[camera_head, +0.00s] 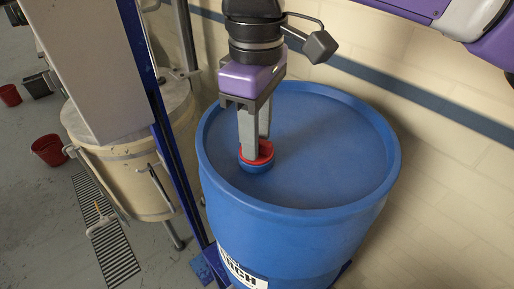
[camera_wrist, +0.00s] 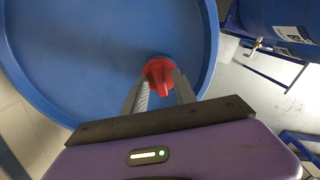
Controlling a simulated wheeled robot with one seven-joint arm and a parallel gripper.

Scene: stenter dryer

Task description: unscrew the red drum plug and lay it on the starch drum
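The red drum plug (camera_head: 266,152) sits on a small blue neck near the left edge of the blue starch drum's recessed lid (camera_head: 325,150). My gripper (camera_head: 256,152) points down at the plug, its two fingers standing at it and partly hiding it. In the wrist view, the red plug (camera_wrist: 158,70) has a raised grip bar between my fingertips (camera_wrist: 162,80). I cannot tell whether the fingers press on the bar or stand just off it. The drum's rim (camera_wrist: 212,40) curves close behind the plug.
The rest of the lid is bare. A blue upright post (camera_head: 165,135) stands close left of the drum, with a beige lidded vessel (camera_head: 135,165) beyond it. A wall is behind. Red buckets (camera_head: 48,149) stand on the floor at far left.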

